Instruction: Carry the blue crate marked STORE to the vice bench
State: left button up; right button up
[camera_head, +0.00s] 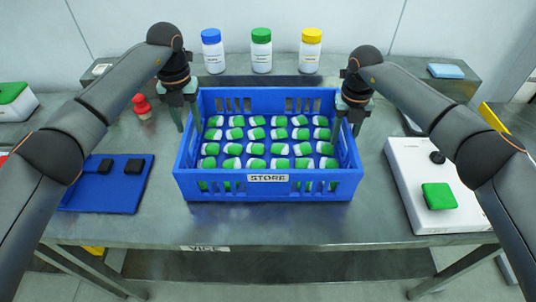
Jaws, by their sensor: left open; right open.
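The blue crate (205,188), with a white STORE label on its front, sits upright on the metal bench (290,225). It holds several rows of white bottles with green caps. A tag reading VICE (205,248) is on the bench's front edge. My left gripper (187,128) is open at the crate's left wall, one finger outside and one inside. My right gripper (347,130) is open at the right wall, its fingers seemingly either side of it. Whether the fingers touch the walls I cannot tell.
Three bottles with blue (212,52), green (261,50) and yellow (311,50) caps stand behind the crate. A blue mat (80,200) and red knob-like object (142,107) lie left. A white device with a green pad (438,196) stands right.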

pick_arm(q)
notch_tip(320, 180, up, 7)
jog(key=shift+r, duration=0.15)
pick_arm(e)
jog(key=shift+r, duration=0.2)
notch_tip(320, 180, up, 12)
jog(key=shift+f, duration=0.15)
dwell(0.5)
